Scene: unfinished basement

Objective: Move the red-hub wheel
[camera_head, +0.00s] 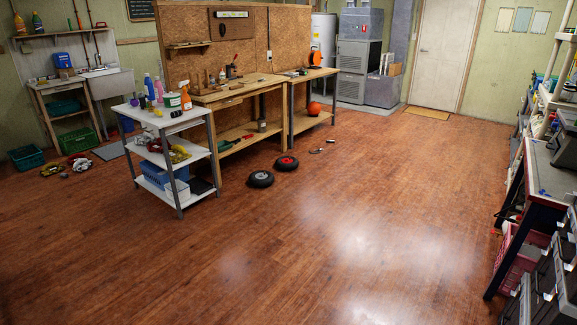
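The red-hub wheel (287,163) is a black tire with a red centre. It lies flat on the wooden floor in front of the workbench, in the middle of the head view. A second wheel with a grey hub (260,179) lies just in front of it and to its left, close by. Neither of my grippers shows in this view.
A white shelf cart (165,125) stands left of the wheels. Wooden workbenches (238,92) stand behind them. A small tool (322,148) lies on the floor to the right. A dark table (545,185) lines the right edge. The floor (370,220) in front is clear.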

